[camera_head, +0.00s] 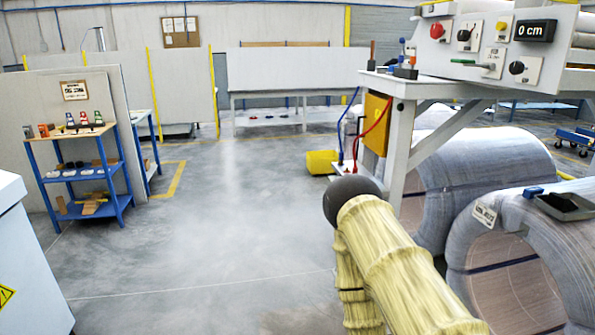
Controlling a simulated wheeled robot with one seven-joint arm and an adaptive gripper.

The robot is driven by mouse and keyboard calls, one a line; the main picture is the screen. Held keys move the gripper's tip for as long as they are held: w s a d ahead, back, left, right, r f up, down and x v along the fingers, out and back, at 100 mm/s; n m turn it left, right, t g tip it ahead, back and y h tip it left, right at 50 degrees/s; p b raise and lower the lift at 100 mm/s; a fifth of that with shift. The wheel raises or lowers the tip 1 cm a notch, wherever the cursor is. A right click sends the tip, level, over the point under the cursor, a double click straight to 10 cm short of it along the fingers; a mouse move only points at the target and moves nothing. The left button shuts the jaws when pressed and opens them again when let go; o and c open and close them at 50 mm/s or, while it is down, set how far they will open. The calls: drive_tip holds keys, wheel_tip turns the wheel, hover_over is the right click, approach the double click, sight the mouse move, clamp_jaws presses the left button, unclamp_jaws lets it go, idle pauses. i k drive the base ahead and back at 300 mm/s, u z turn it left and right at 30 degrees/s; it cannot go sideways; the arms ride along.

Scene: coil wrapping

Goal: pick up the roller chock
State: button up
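I cannot pick out the roller chock for certain at this size. A blue shelf rack (133,158) at the left holds small items. An orange-brown block (43,130) and a dark block (28,132) stand at the left of its top shelf. Brown pieces (62,205) and a yellow-brown piece (90,207) lie on its bottom shelf. My arm, in a yellowish sleeve with a dark round end, reaches up from the lower right. My gripper is not visible, so its state does not show.
A control panel (438,56) is mounted above a grey workbench at the right. Large wrapped coils (487,170) lie below and beside it. A yellow bin (321,162) stands on the floor. A white cabinet (30,270) is at the lower left. The middle floor (215,235) is clear.

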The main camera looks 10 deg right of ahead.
sight(562, 203)
drive_tip(key=z, duration=0.25)
drive_tip(key=i, duration=1.65)
drive_tip(key=z, duration=1.35)
drive_tip(key=i, duration=1.2)
drive_tip(key=z, duration=0.85)
